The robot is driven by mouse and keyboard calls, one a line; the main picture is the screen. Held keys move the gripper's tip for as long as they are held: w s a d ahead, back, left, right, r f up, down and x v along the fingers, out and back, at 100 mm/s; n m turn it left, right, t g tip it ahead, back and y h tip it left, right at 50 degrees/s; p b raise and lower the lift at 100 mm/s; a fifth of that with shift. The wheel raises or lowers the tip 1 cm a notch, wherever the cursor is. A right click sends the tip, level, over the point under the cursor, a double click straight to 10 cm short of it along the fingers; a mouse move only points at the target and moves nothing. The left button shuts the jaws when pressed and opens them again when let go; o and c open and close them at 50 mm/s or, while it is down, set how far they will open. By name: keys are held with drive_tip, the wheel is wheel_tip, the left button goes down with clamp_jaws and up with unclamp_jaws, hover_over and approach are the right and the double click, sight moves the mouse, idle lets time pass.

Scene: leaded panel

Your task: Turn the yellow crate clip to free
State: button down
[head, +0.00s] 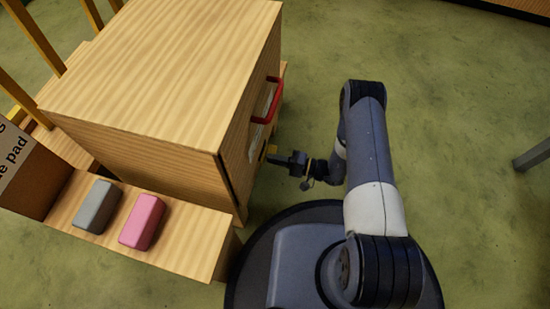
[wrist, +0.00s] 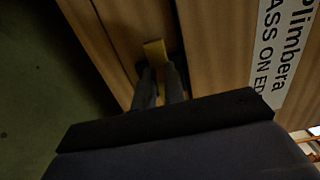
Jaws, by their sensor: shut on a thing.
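The yellow crate clip (wrist: 155,50) sits on the wooden crate's side face in the wrist view. Its upper part shows above my fingertips, and its lower part is hidden between them. My gripper (wrist: 160,80) is shut on the clip. In the head view my gripper (head: 271,157) reaches the side of the wooden crate (head: 165,50), low on the face below the red handle (head: 267,101). Only a small bit of yellow shows there at the fingertips. I cannot tell from these views which way the clip is turned.
A grey block (head: 97,206) and a pink block (head: 142,222) lie on a wooden ledge (head: 190,240) in front of the crate. A white label (wrist: 275,50) is on the crate face right of the clip.

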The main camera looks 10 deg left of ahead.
drive_tip(key=c, duration=1.5)
unclamp_jaws()
drive_tip(key=shift+d, duration=0.1)
